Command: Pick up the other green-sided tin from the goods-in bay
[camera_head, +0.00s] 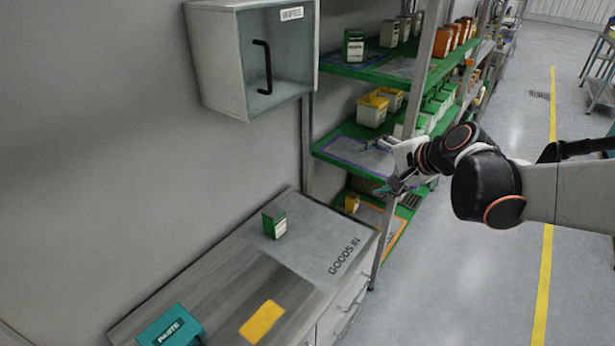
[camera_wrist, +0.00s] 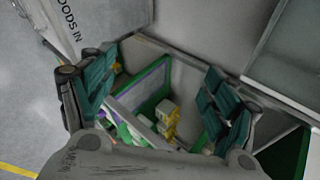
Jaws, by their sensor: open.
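A green-sided tin with a pale label (camera_head: 274,223) stands upright on the grey goods-in bay (camera_head: 318,228), near the wall, in the head view. I do not make it out in the wrist view. My gripper (camera_head: 380,168) is held out in front of the shelf rack, above and to the right of this tin and well apart from it. In the wrist view my gripper (camera_wrist: 157,95) has its two teal-padded fingers spread wide, with nothing between them but the rack beyond. A similar green-sided tin (camera_head: 353,45) stands on the rack's top shelf.
A wall cabinet (camera_head: 230,65) hangs above the counter. A teal paste box (camera_head: 170,328) and a yellow patch (camera_head: 262,321) lie on the counter's near part. Open floor lies right.

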